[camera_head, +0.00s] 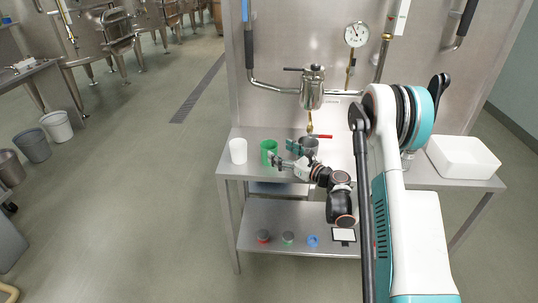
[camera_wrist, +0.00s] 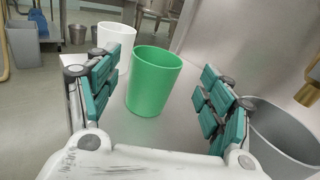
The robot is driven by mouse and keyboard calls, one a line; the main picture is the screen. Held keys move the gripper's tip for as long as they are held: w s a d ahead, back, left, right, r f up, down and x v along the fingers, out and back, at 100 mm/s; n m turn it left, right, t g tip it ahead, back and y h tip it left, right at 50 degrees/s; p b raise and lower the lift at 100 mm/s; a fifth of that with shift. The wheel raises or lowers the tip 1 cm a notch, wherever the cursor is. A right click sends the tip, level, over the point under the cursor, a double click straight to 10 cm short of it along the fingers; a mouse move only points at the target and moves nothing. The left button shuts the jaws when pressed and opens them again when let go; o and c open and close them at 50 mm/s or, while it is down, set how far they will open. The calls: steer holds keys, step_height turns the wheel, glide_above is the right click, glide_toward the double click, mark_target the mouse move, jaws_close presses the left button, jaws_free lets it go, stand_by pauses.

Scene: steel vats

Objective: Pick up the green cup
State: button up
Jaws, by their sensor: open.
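The green cup (camera_head: 268,148) stands upright on the steel table, between a white cup and a grey metal pot. In the wrist view the green cup (camera_wrist: 154,82) stands just ahead of my gripper (camera_wrist: 160,98), roughly centred between its two teal-padded fingers. The fingers are spread wide and nothing is held. In the head view my gripper (camera_head: 283,152) reaches in from the right at the cup's height, close beside it. I cannot tell whether a finger touches the cup.
A white cup (camera_wrist: 117,41) stands behind and left of the green one. A grey pot (camera_wrist: 284,135) is close by the right finger. A white tray (camera_head: 463,158) sits at the table's right end. Pipes and a steel vessel (camera_head: 312,88) hang above the table.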

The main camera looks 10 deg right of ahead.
mark_target(275, 150)
steer(key=shift+w+a, duration=0.3)
steer(key=shift+w, duration=0.25)
steer(key=b+x, duration=0.1)
steer(key=x, duration=0.1)
steer(key=b+x, duration=0.1)
steer(key=x, duration=0.1)
steer(key=shift+a+f, duration=0.25)
steer(key=shift+w+a+r, duration=0.15)
steer(key=shift+w+a, duration=0.15)
steer(key=shift+w, duration=0.15)
steer(key=c, duration=1.2)
